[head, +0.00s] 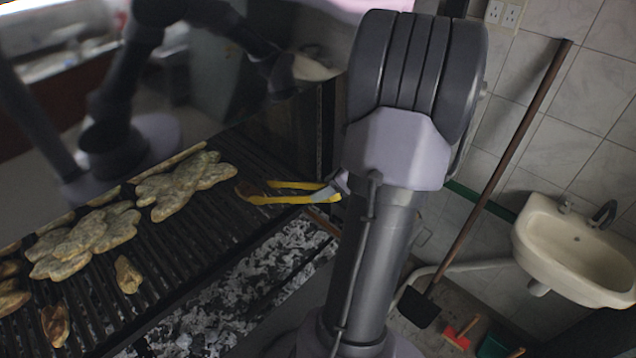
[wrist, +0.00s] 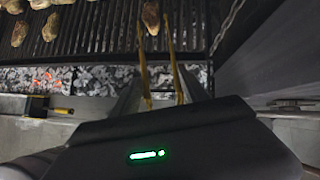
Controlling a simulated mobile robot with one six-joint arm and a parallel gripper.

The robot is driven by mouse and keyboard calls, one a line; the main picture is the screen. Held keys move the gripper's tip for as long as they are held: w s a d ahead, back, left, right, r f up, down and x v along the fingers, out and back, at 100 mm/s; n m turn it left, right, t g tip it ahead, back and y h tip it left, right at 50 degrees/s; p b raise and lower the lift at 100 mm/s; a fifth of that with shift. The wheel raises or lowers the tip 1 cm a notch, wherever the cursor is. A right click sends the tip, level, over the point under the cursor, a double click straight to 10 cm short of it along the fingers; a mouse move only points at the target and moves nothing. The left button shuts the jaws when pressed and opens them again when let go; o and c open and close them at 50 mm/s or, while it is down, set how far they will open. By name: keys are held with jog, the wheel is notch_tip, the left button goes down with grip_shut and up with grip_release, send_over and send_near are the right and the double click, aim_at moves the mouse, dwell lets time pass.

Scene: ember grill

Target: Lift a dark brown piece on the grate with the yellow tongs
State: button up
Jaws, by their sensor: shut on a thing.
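My gripper (wrist: 162,92) is shut on the handle end of the yellow tongs (wrist: 171,50). In the head view the tongs (head: 290,199) reach left from my gripper (head: 340,188) over the right end of the grate (head: 150,262). Their two arms are spread apart. In the head view this piece (head: 244,189) shows small at the tips. I cannot tell whether both tips touch it or whether it is clear of the bars.
Other brown pieces (head: 128,274) (head: 55,325) and larger pale pieces (head: 172,188) (head: 85,241) lie on the grate to the left. Ash and embers (head: 215,310) are under the grate's front. A sink (head: 575,245) and a leaning long-handled tool (head: 500,185) stand at the right.

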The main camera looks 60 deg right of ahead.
jog(key=p+v, duration=0.6)
jog(key=v, duration=0.2)
jog(key=shift+r, duration=0.45)
jog(key=shift+s, duration=0.15)
jog(key=s+a+p, duration=0.2)
jog(key=s+a, duration=0.2)
jog(key=s, duration=0.9)
jog(key=s+a+p, duration=0.2)
jog(key=s+a, duration=0.2)
jog(key=s, duration=0.9)
jog(key=shift+s+a+p, duration=0.2)
jog(key=shift+s+p, duration=0.1)
